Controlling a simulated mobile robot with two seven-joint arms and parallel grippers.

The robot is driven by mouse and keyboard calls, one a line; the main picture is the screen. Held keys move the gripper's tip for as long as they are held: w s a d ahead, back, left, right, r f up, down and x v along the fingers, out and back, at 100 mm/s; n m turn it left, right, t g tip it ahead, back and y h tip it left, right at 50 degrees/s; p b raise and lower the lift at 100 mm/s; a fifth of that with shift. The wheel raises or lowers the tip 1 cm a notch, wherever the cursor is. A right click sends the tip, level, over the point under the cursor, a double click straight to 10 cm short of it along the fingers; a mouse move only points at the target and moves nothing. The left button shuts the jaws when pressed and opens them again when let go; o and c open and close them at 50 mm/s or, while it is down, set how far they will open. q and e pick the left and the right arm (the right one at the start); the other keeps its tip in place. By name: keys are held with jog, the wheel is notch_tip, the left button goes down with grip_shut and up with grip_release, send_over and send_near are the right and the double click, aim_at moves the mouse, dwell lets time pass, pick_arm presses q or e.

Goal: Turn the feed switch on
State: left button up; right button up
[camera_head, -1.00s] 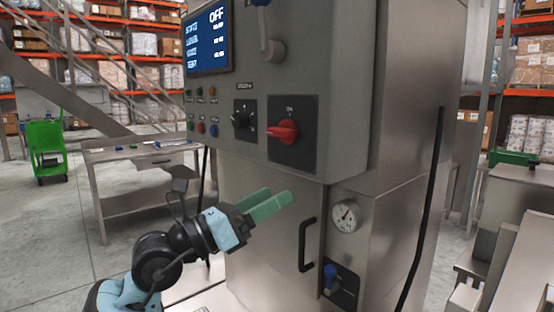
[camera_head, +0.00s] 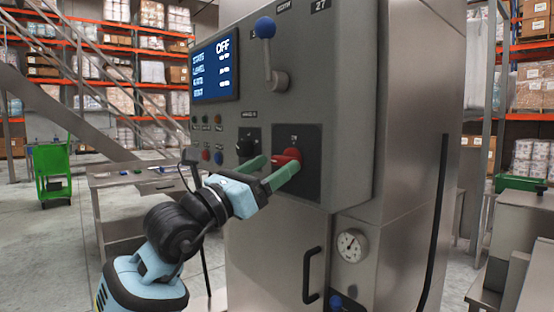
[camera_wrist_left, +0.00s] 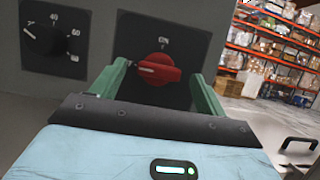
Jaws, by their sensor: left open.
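The feed switch appears to be the red rotary knob (camera_head: 290,154) on a dark square plate on the grey control cabinet. My left gripper (camera_head: 272,170) is open in front of the knob. In the left wrist view its green fingers (camera_wrist_left: 160,88) stand to either side of the knob; I cannot tell whether they touch it. The display (camera_head: 214,66) reads OFF at its top. My right gripper is not in view.
A black dial (camera_head: 247,143) sits left of the knob, beside several small coloured buttons. A blue-balled lever (camera_head: 266,30) is above. A black door handle (camera_head: 312,275) and a gauge (camera_head: 351,246) are below. A steel table (camera_head: 140,178) stands behind my left arm.

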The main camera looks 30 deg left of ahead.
pick_arm(q)
jog(key=shift+x, duration=1.15)
jog(key=c, duration=1)
